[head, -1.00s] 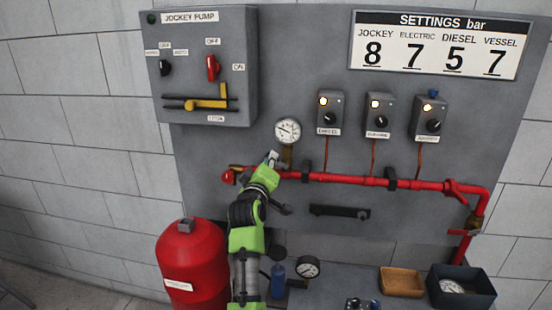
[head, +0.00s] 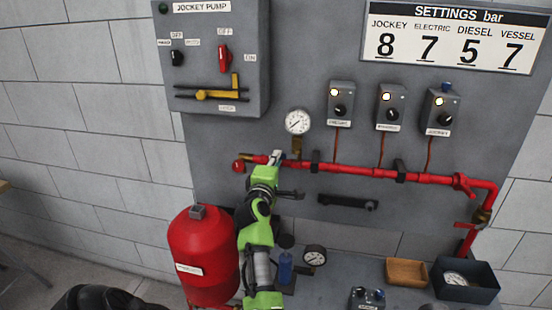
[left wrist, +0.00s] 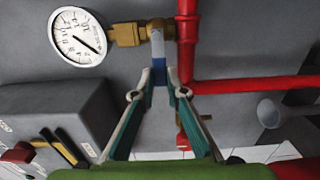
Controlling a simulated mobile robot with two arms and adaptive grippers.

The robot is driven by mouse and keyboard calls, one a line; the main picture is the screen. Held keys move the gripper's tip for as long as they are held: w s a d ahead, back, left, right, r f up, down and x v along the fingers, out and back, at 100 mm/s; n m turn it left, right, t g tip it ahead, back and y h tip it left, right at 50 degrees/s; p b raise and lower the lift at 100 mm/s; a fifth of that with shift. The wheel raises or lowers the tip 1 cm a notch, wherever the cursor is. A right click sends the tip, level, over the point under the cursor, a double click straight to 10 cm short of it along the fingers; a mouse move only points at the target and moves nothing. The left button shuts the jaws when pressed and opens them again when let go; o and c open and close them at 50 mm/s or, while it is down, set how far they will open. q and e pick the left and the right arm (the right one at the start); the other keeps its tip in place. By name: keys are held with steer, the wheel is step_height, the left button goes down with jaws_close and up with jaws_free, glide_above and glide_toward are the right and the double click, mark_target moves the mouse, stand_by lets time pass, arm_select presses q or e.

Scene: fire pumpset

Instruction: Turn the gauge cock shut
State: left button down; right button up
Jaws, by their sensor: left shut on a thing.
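The pressure gauge (head: 297,122) with a white dial sits above the red pipe. The brass gauge cock (head: 297,145) is under it and also shows in the left wrist view (left wrist: 127,34), between the gauge (left wrist: 78,36) and the red pipe. Its grey lever with a blue end (left wrist: 158,70) lies crosswise to the brass body. My left gripper (head: 278,157) is at the cock, just left of the gauge stem. In the left wrist view its fingertips (left wrist: 159,80) are shut on the lever's blue end. My right gripper is not in view.
The red pipe (head: 350,170) runs along the panel close to the gripper. A red vessel (head: 203,255) stands left of my arm. A loose gauge (head: 314,256), a wooden tray (head: 407,271) and a dark bin (head: 465,282) are on the bench below.

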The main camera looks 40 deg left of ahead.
arm_select(q)
steer(key=shift+r, duration=0.2)
steer(key=c, duration=2.2)
jaws_free()
steer(key=shift+o, duration=0.9)
steer(key=shift+w+f, duration=0.2)
steer(key=shift+w, duration=0.05)
step_height(320, 180, up, 10)
